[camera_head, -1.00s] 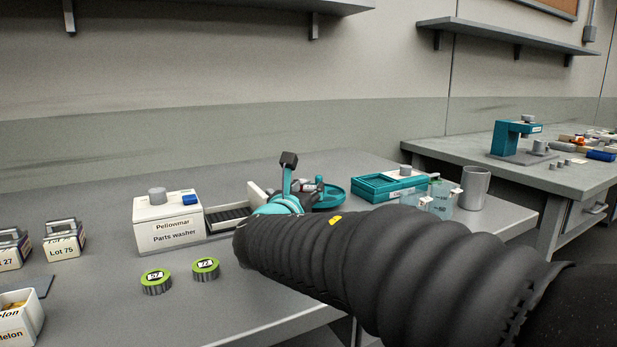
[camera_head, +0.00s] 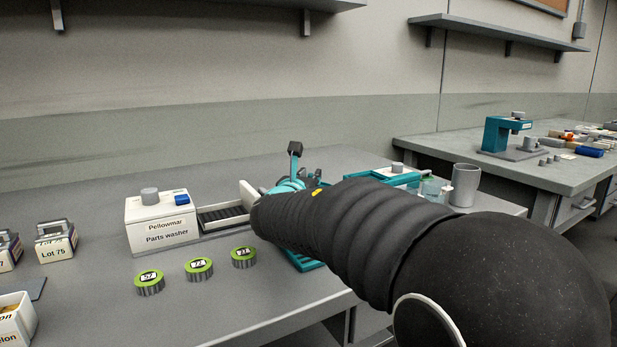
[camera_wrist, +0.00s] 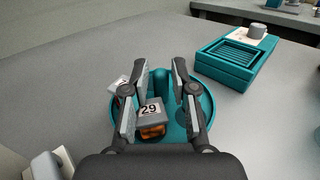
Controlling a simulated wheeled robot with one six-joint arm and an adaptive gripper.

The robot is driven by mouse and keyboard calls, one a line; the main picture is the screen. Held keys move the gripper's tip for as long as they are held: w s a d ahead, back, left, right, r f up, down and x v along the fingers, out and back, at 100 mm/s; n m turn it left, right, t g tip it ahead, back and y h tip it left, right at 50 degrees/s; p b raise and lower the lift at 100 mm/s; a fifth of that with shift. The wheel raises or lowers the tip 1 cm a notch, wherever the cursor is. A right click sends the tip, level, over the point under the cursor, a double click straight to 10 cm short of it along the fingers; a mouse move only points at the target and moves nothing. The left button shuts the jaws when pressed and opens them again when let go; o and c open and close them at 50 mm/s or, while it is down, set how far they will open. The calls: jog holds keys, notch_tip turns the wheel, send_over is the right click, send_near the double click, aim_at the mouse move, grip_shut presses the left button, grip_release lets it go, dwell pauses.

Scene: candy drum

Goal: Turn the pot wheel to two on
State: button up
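The pot wheel (camera_wrist: 203,108) is a round teal dish under my gripper in the wrist view. A pot labelled 29 (camera_wrist: 150,113), with orange contents, sits on it toward the left finger. Another white label (camera_wrist: 118,84) shows behind the left finger, partly hidden. A teal upright part (camera_wrist: 161,82) stands on the wheel between the fingers. My gripper (camera_wrist: 160,68) is open, one finger on each side of that part; I cannot tell whether either touches it. In the head view my arm hides most of the wheel.
A white parts washer (camera_head: 162,222) stands left of my arm. Several green-rimmed lids (camera_head: 199,268) lie in front of it. A teal tray (camera_wrist: 228,62) is beyond the wheel at right. A grey cup (camera_head: 466,185) stands near the table's right end.

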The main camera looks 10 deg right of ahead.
grip_shut()
jog(key=shift+a, duration=0.1)
jog(key=shift+a+m+g+h, duration=0.1)
jog(key=shift+m+g+h, duration=0.2)
jog(key=shift+m+h, duration=0.15)
jog(key=shift+w+m+g+h, duration=0.1)
jog(key=shift+m+g+h, duration=0.35)
jog(key=shift+h, duration=0.3)
jog(key=o, duration=0.6)
grip_release()
